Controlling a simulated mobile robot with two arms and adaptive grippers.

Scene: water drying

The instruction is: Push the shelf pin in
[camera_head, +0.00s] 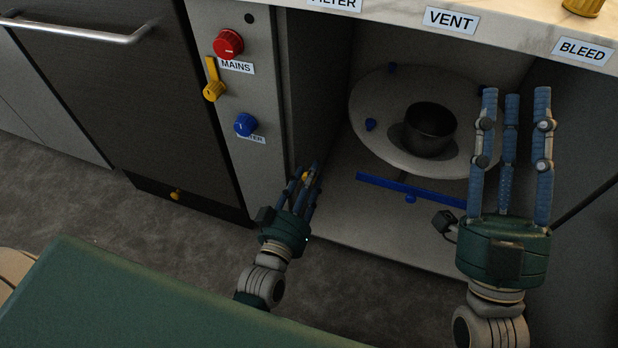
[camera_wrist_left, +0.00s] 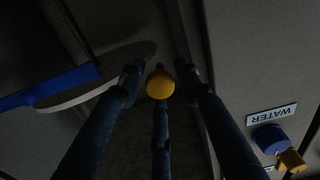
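A round yellow knob (camera_head: 305,176), which I take to be the shelf pin, is at the fingertips of my left gripper (camera_head: 308,174), by the front edge of the open cabinet. In the left wrist view the yellow knob (camera_wrist_left: 160,84) lies between the three blue fingers (camera_wrist_left: 160,80). One finger overlaps its lower edge and the side fingers flank it; whether they grip it I cannot tell. My right gripper (camera_head: 515,100) is open and empty, fingers straight up, before the right of the cabinet opening. A tilted round shelf (camera_head: 385,105) stands inside the cabinet.
A dark pot (camera_head: 430,129) sits on the round shelf. A blue bar (camera_head: 385,183) lies below it. The panel left of the opening carries a red knob (camera_head: 228,43), a yellow lever (camera_head: 213,88) and a blue knob (camera_head: 245,124). A pale countertop (camera_head: 500,12) overhangs the cabinet.

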